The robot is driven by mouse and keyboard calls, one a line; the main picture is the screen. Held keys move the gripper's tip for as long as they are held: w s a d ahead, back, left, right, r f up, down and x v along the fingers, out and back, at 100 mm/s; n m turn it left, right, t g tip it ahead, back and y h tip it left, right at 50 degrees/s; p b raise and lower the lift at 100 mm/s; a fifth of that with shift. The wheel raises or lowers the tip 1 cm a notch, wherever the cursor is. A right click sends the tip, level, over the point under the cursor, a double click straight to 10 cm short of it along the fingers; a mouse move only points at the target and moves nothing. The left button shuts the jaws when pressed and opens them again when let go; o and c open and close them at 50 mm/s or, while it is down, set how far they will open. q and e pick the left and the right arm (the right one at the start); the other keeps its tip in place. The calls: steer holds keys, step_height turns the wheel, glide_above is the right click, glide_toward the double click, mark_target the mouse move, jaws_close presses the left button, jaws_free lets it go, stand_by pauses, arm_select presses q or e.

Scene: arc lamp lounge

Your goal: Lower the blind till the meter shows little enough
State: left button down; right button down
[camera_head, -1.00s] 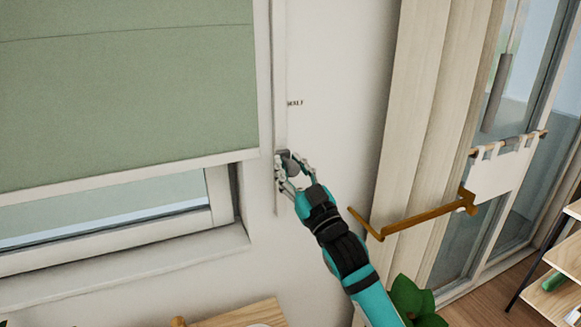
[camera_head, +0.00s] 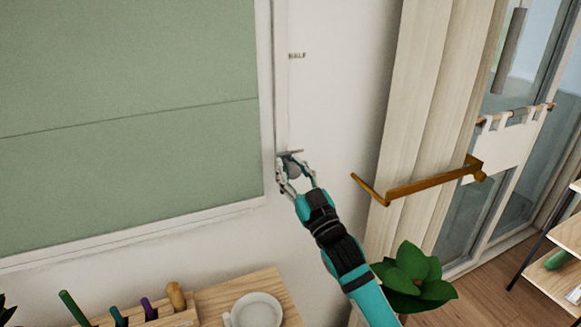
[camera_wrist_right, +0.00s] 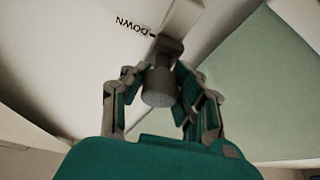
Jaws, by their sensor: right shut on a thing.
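The green blind (camera_head: 130,110) covers the window in the head view, its bottom edge down near the sill, with no glass visible below it. Beside it runs a narrow vertical track (camera_head: 281,80) with a "HALF" mark. My right gripper (camera_head: 294,172) is shut on a grey knob at the track's lower end. In the right wrist view the knob (camera_wrist_right: 159,87) sits between the fingers, close to a "DOWN" mark. The green blind also shows there at the right (camera_wrist_right: 275,85). No meter shows in these frames. My left gripper is not in view.
A brass-coloured bracket arm (camera_head: 425,185) sticks out from the wall right of my right arm. A plant (camera_head: 415,275) stands below it. A wooden surface with a white cup (camera_head: 255,311) and a holder of tools is below the window.

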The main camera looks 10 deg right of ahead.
steer(key=shift+a+f, duration=0.1)
steer(key=shift+f, duration=0.45)
steer(key=c, duration=1.3)
jaws_free()
steer(key=shift+c, duration=0.2)
steer(key=o, duration=0.4)
steer(key=shift+s+r, duration=0.15)
steer(key=shift+r, duration=0.05)
steer(key=v, duration=1.2)
